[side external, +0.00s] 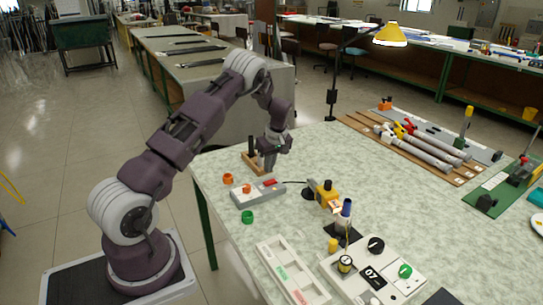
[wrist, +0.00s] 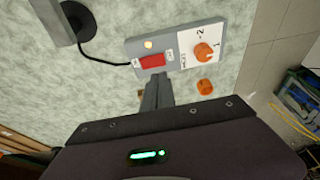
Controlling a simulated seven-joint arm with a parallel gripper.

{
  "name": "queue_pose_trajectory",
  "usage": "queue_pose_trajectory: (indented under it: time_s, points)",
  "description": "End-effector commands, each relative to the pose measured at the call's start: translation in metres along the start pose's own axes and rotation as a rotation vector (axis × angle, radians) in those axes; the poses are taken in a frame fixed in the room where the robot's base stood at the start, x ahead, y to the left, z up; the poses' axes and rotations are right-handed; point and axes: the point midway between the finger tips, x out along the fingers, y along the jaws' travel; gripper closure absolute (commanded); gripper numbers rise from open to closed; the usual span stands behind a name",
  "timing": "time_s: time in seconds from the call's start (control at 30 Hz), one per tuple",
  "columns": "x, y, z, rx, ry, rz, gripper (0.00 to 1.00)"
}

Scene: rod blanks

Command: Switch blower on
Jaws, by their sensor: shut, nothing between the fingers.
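A grey control box (side external: 257,193) lies on the table, with a red rocker switch (side external: 270,183) and an orange knob (side external: 246,188). In the wrist view the red switch (wrist: 152,62) sits near a small pale lamp (wrist: 148,44), and the orange knob (wrist: 204,52) is on a white panel marked 1 and 2. A black cable runs from the box towards a yellow and black device (side external: 322,192). My gripper (side external: 268,165) is shut and empty, above and behind the box. In the wrist view its fingertips (wrist: 158,80) appear just below the red switch; contact cannot be told.
Orange (side external: 228,179) and green (side external: 247,217) rings lie beside the box. A wooden stand (side external: 252,163) is close to my gripper. A white tray (side external: 290,270) and a panel with knobs are at the front. Rods lie on a board (side external: 410,150) at back right.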

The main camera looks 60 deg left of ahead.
Motion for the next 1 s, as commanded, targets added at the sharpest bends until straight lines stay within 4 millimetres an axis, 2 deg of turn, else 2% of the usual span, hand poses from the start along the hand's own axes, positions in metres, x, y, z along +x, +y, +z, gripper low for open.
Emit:
queue_pose_trajectory:
  time_s: [0.1, 0.3, 1.0]
  points:
    - [0.022, -0.001, 0.005, 0.001, -0.001, -0.002, 1.0]
    - [0.042, -0.001, 0.011, -0.001, -0.001, 0.0, 1.0]
    - [0.051, -0.004, 0.014, 0.001, -0.001, -0.002, 1.0]
